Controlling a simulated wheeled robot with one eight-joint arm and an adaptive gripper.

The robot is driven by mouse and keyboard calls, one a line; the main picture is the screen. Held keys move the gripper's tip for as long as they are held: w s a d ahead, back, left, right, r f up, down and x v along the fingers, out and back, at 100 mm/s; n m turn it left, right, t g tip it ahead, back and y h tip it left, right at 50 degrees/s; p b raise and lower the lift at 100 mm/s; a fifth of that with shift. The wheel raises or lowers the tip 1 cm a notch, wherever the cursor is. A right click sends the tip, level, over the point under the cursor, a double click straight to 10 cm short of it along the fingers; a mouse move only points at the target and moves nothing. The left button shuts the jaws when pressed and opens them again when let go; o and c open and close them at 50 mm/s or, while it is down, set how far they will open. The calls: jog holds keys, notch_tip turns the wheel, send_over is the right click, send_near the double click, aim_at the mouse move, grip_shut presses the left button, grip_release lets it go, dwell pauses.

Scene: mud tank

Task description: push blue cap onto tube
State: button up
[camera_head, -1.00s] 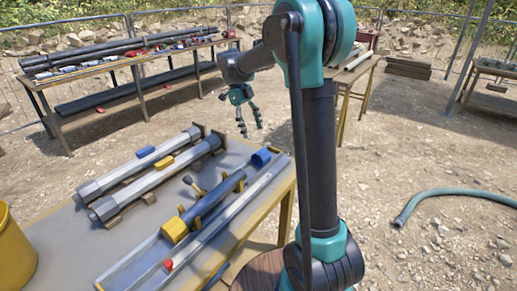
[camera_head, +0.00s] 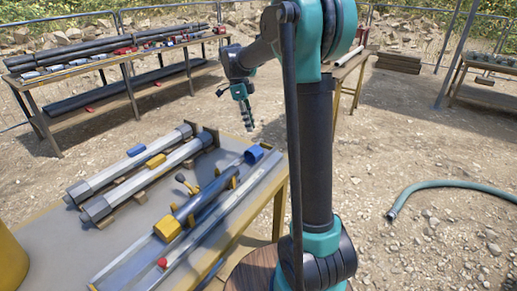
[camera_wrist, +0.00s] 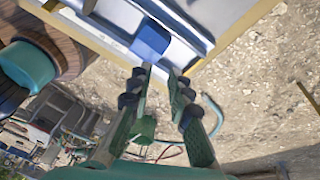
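The blue cap (camera_head: 254,155) sits at the far right end of the rack on the near table. The dark tube (camera_head: 207,201) lies along the rack in yellow holders, with a yellow cap (camera_head: 167,229) at its near end. The blue cap looks in line with the tube's far end, with a small gap between them. My gripper (camera_head: 250,128) hangs above and beyond the blue cap, pointing down and touching nothing.
Two grey tubes (camera_head: 150,175) lie left of the rack with small blue and yellow blocks on them. A red piece (camera_head: 162,263) is at the rack's near end. A yellow bucket (camera_head: 10,262) stands at left. Bare ground and a hose (camera_head: 440,187) lie right.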

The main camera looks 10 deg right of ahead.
aim_at(254, 154)
jog(key=d+n, duration=0.1)
jog(key=n, duration=0.1)
jog(key=d+n+t+y, duration=0.1)
jog(key=n, duration=0.2)
jog(key=d+n, duration=0.2)
jog(key=n, duration=0.1)
jog(key=shift+w+d, duration=0.1)
jog(key=shift+w, duration=0.25)
grip_shut()
jog(key=f+n, duration=0.2)
jog(key=f, duration=0.1)
jog(key=d+f+n+t, duration=0.1)
jog(key=f, duration=0.2)
jog(key=d+f+n+y, duration=0.1)
jog(key=f+n, duration=0.1)
jog(key=f, duration=0.1)
jog(key=shift+w+d+f+n+t, duration=0.15)
jog(key=shift+w+n+t, duration=0.15)
jog(key=shift+s+a+f, duration=0.2)
jog(key=shift+s+a, duration=0.35)
jog(key=shift+s+a+f, duration=0.15)
jog(key=shift+s+a, duration=0.7)
jog(key=shift+s, duration=0.05)
jog(key=s+a, duration=0.8)
jog(key=shift+s+a, duration=0.25)
